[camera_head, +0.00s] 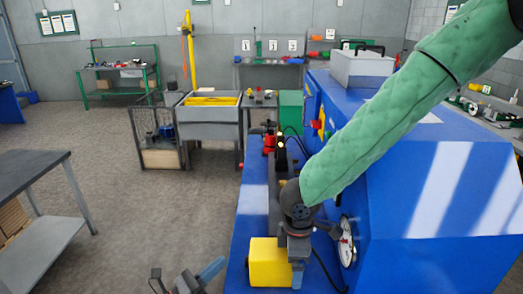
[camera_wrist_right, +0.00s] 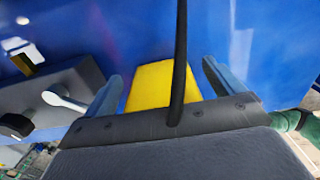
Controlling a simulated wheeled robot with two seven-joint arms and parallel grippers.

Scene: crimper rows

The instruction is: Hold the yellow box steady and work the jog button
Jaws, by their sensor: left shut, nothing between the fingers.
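The yellow box (camera_head: 267,265) is at the near end of the blue bench in the head view. It also shows in the right wrist view (camera_wrist_right: 160,86), partly behind a black cable. My right gripper (camera_wrist_right: 163,85) reaches down to it, with one blue finger on each side. Narrow gaps seem to show between box and fingers, so it looks open around the box. My left gripper (camera_head: 212,268) is at the bottom edge of the head view, left of the box and apart from it. It is shut and empty. I cannot make out the jog button.
A large blue machine housing (camera_head: 430,215) stands right of the box, with a round dial (camera_head: 346,242) on its side. In the right wrist view a dark block with a silver lever (camera_wrist_right: 62,100) lies left of the fingers. Open floor (camera_head: 150,215) is at left, beside a dark table (camera_head: 30,168).

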